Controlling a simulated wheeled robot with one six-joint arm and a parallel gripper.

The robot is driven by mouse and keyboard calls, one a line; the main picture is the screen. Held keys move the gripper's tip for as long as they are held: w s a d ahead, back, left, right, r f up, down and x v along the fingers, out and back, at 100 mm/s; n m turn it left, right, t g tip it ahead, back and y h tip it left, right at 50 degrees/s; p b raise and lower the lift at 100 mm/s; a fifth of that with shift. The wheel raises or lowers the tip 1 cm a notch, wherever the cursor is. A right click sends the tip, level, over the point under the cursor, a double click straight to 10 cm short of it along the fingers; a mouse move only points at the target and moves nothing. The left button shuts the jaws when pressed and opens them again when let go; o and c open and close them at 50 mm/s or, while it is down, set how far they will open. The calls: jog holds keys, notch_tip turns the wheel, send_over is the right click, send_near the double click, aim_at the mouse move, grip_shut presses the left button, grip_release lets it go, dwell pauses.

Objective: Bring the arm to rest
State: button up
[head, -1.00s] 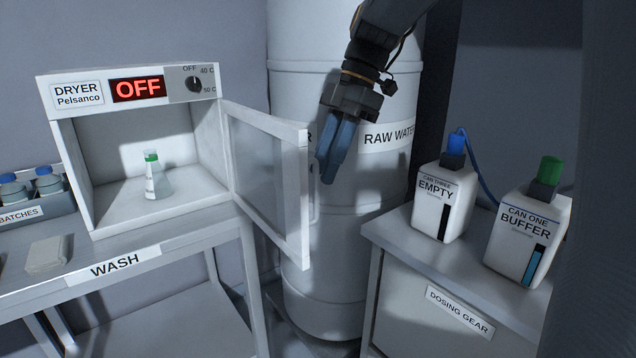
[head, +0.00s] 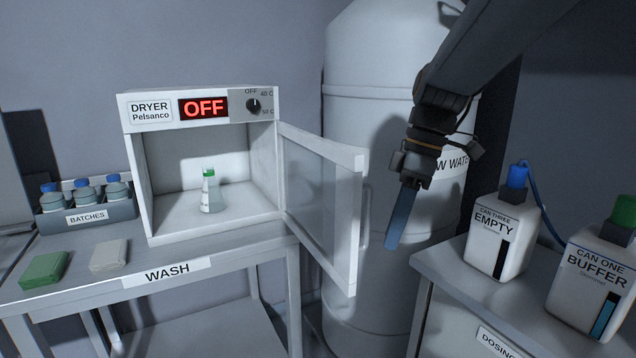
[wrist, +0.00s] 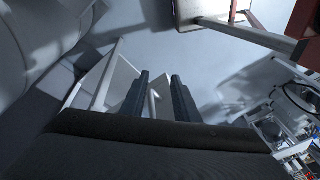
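My gripper (head: 391,246) hangs in front of the white raw water tank, fingers pointing down, just right of the dryer's open door (head: 319,212). In the head view its blue-grey fingers overlap almost edge-on. In the wrist view the gripper (wrist: 161,88) shows two dark fingers with a clear gap and nothing between them. My arm comes in from the upper right, bent at the wrist.
The dryer (head: 133,165) reads OFF and holds a green-capped flask (head: 210,193). Can three (head: 498,240) and can one (head: 590,280) stand on the dosing cabinet at right. The batches rack (head: 112,212), a green block (head: 43,271) and a pale block (head: 109,255) are at left.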

jog(key=s+d+f+m+h, duration=0.1)
jog(key=s+f+m, duration=0.5)
jog(key=f+m, duration=0.1)
jog(key=s+d+f+m+h, duration=0.1)
jog(key=s+d+f+m, duration=0.1)
jog(key=s+f+m, duration=0.5)
notch_tip(320, 180, down, 3)
jog(key=shift+s+d+t+h, duration=0.25)
jog(key=shift+t+h, duration=0.15)
